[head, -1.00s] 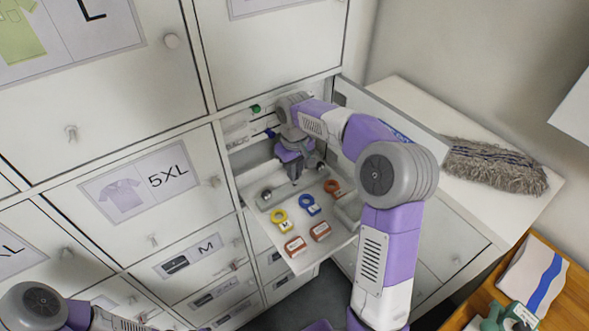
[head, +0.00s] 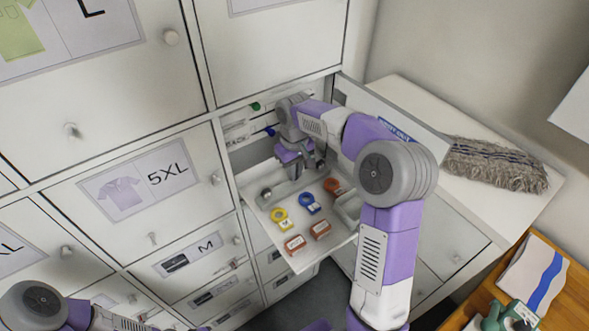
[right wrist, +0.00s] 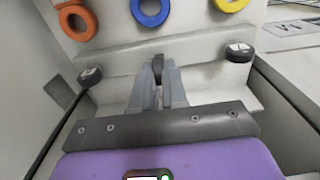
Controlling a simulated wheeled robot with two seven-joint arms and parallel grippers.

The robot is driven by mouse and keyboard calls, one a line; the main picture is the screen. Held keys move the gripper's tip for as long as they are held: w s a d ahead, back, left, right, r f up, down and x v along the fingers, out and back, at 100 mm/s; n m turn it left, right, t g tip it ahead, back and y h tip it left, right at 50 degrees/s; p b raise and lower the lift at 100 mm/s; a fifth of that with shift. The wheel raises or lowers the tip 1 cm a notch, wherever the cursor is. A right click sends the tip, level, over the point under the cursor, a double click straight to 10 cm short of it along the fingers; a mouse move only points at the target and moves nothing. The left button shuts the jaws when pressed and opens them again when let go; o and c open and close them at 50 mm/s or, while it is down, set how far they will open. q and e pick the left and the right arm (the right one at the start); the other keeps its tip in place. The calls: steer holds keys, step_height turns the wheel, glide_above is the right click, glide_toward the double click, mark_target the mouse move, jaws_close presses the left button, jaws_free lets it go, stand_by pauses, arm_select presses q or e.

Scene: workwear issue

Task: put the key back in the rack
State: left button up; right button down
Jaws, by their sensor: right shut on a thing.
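My right gripper (head: 295,175) is inside the open cabinet compartment, over the back of the pulled-out white tray (head: 273,240). In the right wrist view its fingers (right wrist: 158,82) are shut on a small black key (right wrist: 158,64), mostly hidden between them. The pale rack (right wrist: 205,75) runs across below the fingers. A dark key head sits at its left end (right wrist: 90,75) and another at its right end (right wrist: 240,51); the held key is between them. I cannot tell whether it touches the rack. My left gripper is out of view.
The open door (head: 400,115) stands close to my right arm. A grey mop head (head: 495,165) lies on the white top at right.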

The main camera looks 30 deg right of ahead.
steer(key=shift+f+b, duration=0.3)
steer(key=shift+f, duration=0.5)
stand_by(1.6)
steer(key=c, duration=1.1)
jaws_free()
steer(key=shift+r, duration=0.1)
step_height(320, 180, up, 8)
steer(key=shift+f, duration=0.25)
steer(key=shift+s, duration=0.1)
